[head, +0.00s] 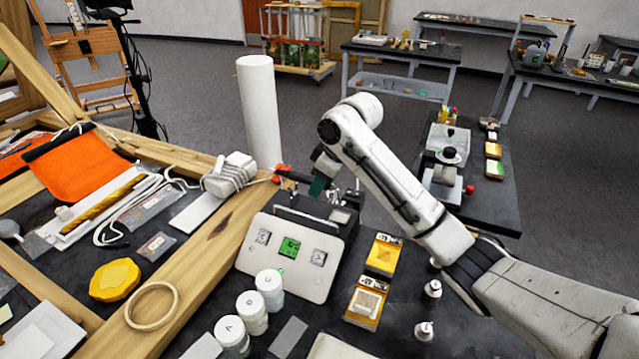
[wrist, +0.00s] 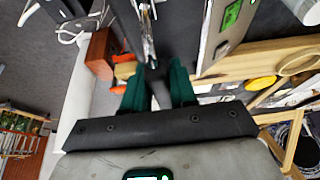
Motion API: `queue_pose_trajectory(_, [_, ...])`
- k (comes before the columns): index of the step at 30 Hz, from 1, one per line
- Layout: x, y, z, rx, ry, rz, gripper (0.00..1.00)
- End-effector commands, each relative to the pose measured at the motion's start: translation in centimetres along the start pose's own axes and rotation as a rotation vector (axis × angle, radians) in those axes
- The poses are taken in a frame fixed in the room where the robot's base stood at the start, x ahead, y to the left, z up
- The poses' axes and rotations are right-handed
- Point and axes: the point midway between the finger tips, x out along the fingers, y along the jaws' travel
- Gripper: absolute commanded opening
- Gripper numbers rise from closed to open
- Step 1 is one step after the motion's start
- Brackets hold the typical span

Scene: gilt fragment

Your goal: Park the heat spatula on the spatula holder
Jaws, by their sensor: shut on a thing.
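My gripper (wrist: 156,72) has dark green fingers, shut on a dark slim handle (wrist: 158,92) that I take to be the heat spatula. In the head view my gripper (head: 319,186) is above the back of a control unit with a white front (head: 262,262) and green display. The spatula itself is mostly hidden there by the gripper. In the wrist view a shiny metal piece (wrist: 147,32) lies just beyond the fingertips; I cannot tell whether it is spatula or holder. The spatula holder is not clearly distinguishable; small metal parts (head: 357,196) stand behind the unit.
A tall white roll (head: 259,110) stands close behind the unit. A red-orange piece (head: 280,174) is left of my gripper. White jars (head: 252,312) stand in front, yellow-topped boxes (head: 383,255) to the right. A wooden frame (head: 205,265) runs along the left.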

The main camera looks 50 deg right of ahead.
Motion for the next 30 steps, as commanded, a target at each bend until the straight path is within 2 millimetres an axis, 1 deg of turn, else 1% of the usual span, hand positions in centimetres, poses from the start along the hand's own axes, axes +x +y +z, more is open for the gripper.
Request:
queue_pose_trajectory(5, [-0.2,-0.1,-0.1,0.000,0.003,-0.002,0.00])
queue_pose_trajectory(6, [0.3,0.0,0.1,0.000,0.003,-0.002,0.00])
queue_pose_trajectory(15, [2.3,-0.1,0.9,0.001,0.003,-0.002,0.00])
queue_pose_trajectory(21, [3.3,0.0,1.3,0.000,0.004,-0.001,0.00])
queue_pose_trajectory(30, [3.8,0.0,1.6,0.000,0.004,-0.001,0.00])
